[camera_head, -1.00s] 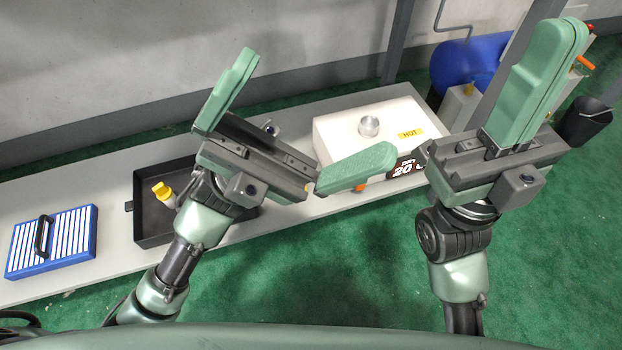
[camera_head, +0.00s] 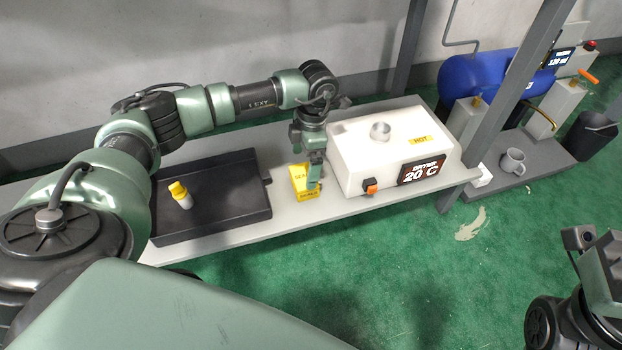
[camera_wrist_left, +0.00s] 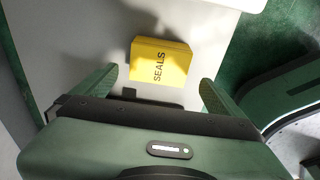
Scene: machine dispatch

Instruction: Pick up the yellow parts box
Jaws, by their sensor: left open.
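The yellow parts box (camera_head: 300,177), marked SEALS, stands on the grey bench between the black tray and the white dryer. In the left wrist view the box (camera_wrist_left: 160,62) lies ahead of the gap between my fingers, with the lettering on its face turned to the camera. My left gripper (camera_head: 314,180) points down over the bench at the box and partly covers it in the head view. In the wrist view its two fingers (camera_wrist_left: 158,88) are apart with nothing between them. Part of my right gripper (camera_head: 603,265) shows at the lower right edge; its fingers are out of frame.
The white dryer (camera_head: 362,150) stands close right of the box. A black tray (camera_head: 235,215) holding a yellow-capped bottle (camera_head: 180,194) is to its left. A grey mug (camera_head: 513,161) stands by the blue tank (camera_head: 480,75). Bare bench (camera_head: 285,215) lies before the box.

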